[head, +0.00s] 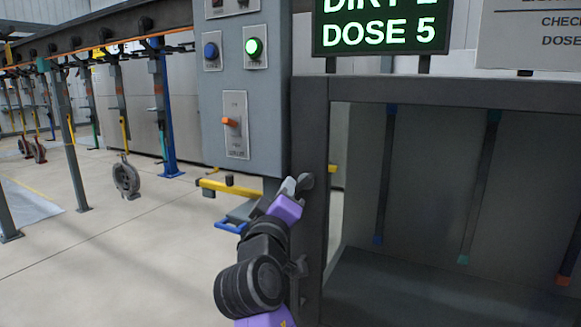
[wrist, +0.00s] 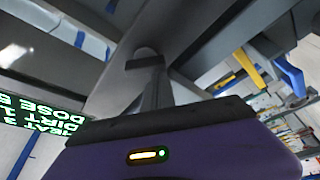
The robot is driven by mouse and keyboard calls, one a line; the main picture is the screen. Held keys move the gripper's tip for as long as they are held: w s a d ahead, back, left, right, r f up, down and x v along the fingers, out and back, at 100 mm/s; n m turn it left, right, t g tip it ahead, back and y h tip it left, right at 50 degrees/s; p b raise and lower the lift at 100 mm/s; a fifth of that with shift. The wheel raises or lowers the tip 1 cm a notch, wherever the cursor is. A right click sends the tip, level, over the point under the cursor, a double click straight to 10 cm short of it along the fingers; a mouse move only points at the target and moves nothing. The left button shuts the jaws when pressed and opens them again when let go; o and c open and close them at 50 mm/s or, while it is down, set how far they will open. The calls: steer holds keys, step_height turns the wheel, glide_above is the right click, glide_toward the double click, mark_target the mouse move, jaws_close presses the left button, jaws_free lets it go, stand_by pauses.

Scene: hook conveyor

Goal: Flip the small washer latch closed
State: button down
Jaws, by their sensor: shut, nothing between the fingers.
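The washer cabinet frame (head: 310,140) stands at the right in the head view, with a dark post at its left side. A small grey round-ended piece (head: 306,181), which looks like the latch, sits on this post. My gripper (head: 291,186) is shut and empty, with its tip right beside that piece; I cannot tell whether they touch. In the wrist view the gripper's fingers (wrist: 154,88) point at a rounded dark piece on a grey beam. The latch's exact position is partly hidden by my gripper and hard to read.
A grey control box (head: 245,90) with buttons and an orange switch (head: 231,121) hangs above my gripper. A lit sign (head: 382,25) is over the washer opening. A yellow bar (head: 225,188) is behind. A conveyor with hooks (head: 126,178) runs at left over open floor.

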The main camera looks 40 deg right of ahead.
steer(key=n+p, duration=0.1)
steer(key=n+y+p, duration=0.1)
steer(key=p, duration=0.1)
steer(key=f+n+p, duration=0.1)
steer(key=n, duration=0.1)
steer(key=shift+s+d+y, duration=0.1)
steer(key=shift+s+y, duration=0.2)
steer(key=shift+s+d+f, duration=0.15)
steer(key=shift+d+f, duration=0.05)
steer(key=shift+f, duration=0.05)
stand_by(0.5)
